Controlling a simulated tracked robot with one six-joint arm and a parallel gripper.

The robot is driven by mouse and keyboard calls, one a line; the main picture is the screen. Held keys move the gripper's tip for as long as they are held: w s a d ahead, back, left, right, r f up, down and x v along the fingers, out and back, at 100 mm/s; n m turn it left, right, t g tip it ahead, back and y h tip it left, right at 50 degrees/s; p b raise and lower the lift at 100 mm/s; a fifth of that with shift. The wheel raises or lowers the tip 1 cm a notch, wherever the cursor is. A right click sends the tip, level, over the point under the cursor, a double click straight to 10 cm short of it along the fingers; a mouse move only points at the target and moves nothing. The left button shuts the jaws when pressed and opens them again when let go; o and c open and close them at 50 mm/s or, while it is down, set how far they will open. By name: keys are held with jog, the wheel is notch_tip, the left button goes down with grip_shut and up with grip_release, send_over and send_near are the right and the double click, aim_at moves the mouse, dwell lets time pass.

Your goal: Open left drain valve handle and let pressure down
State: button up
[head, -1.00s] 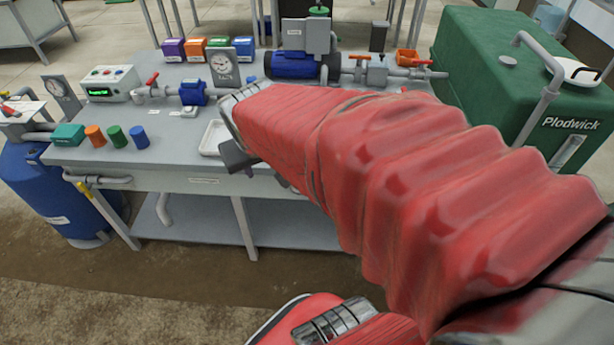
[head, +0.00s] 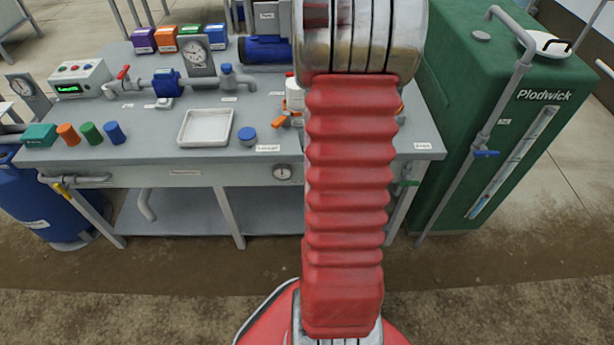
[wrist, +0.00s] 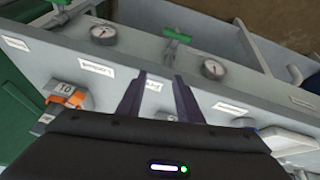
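Two green valve handles show at the bench's front face in the wrist view. One (wrist: 176,38) stands between two round gauges; the other (wrist: 62,3) is at the top edge. The wrist view looks back toward the bench front, so the first seems to be the left drain handle seen from my body. In the head view my arm hides it; the other green handle (head: 405,183) shows right of my arm. The left gauge (wrist: 212,69) also shows in the head view (head: 282,172). My gripper (wrist: 160,78) is open and empty over the bench edge, apart from both handles.
The bench (head: 190,172) carries a white tray (head: 205,127), a blue cap (head: 247,136), pipes and several coloured caps. A green tank (head: 510,110) stands close on the right, a blue tank (head: 35,205) at left. The floor before the bench is clear.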

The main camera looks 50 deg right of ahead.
jog(key=s+d+f+m, duration=0.1)
jog(key=s+d+f, duration=0.3)
jog(key=f, duration=0.3)
jog(key=s+d+f+m, duration=0.1)
jog(key=s+d+f, duration=0.2)
jog(key=f, duration=0.3)
jog(key=s+f+m+t+y, duration=0.1)
jog(key=s+f+m+t, duration=0.15)
jog(key=f, duration=0.45)
jog(key=s+f+m+t+y, duration=0.1)
jog(key=f+m+t, duration=0.1)
jog(key=f+t, duration=0.3)
jog(key=w+a+r+m+t+y, duration=0.1)
jog(key=w+a+r+m+t, duration=0.1)
jog(key=a+r+m+t, duration=0.2)
jog(key=a+r+t, duration=0.2)
jog(key=a+t, duration=0.1)
jog(key=shift+w+t, duration=0.15)
jog(key=shift+t, duration=0.2)
jog(key=shift+w+a, duration=0.1)
jog(key=shift+w, duration=0.05)
jog(key=w, duration=1.3)
jog(key=shift+w+d, duration=0.3)
jog(key=shift+d, duration=0.15)
